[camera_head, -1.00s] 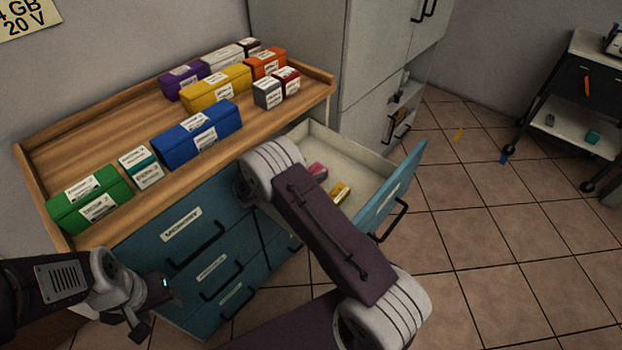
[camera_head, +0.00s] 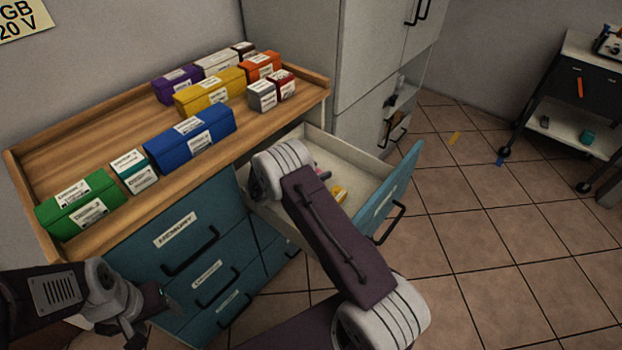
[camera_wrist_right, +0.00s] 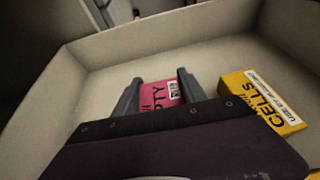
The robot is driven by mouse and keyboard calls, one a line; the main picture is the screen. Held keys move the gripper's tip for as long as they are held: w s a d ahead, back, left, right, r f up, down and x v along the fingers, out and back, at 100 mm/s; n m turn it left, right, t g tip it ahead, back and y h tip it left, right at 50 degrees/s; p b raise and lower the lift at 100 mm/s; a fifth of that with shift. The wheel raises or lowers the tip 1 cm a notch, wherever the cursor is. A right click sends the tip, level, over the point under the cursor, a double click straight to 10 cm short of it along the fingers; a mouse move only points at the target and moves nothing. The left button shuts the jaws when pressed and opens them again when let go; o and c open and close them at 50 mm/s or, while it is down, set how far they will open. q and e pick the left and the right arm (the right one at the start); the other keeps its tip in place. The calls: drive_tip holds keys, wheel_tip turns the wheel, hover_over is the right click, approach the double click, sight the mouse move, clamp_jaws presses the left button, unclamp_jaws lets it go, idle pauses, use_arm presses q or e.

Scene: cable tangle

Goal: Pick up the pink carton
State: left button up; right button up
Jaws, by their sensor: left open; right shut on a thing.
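The pink carton (camera_wrist_right: 160,94) lies in the open drawer, between the two fingers of my right gripper (camera_wrist_right: 158,84) in the right wrist view. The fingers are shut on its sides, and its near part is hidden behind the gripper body. My left gripper (camera_head: 150,312) is open and empty at the lower left, in front of the cabinet and away from the carton.
A yellow carton (camera_wrist_right: 262,102) lies just right of the pink one in the drawer (camera_wrist_right: 92,82). The drawer walls stand close around my right gripper. Several coloured boxes, such as the blue one (camera_head: 190,140), stand on the wooden top (camera_head: 95,135). A cart (camera_head: 570,135) is far right.

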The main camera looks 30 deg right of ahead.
drive_tip(key=r+p, duration=0.1)
drive_tip(key=r, duration=0.1)
drive_tip(key=r+p, duration=0.1)
drive_tip(key=r, duration=0.2)
drive_tip(key=shift+s+d, duration=0.1)
drive_tip(key=shift+s, duration=0.1)
drive_tip(key=s+d+r+p, duration=0.2)
drive_tip(key=s+r, duration=0.4)
drive_tip(key=s, duration=0.4)
drive_tip(key=shift+s+d, duration=0.35)
drive_tip(key=shift+d, duration=0.35)
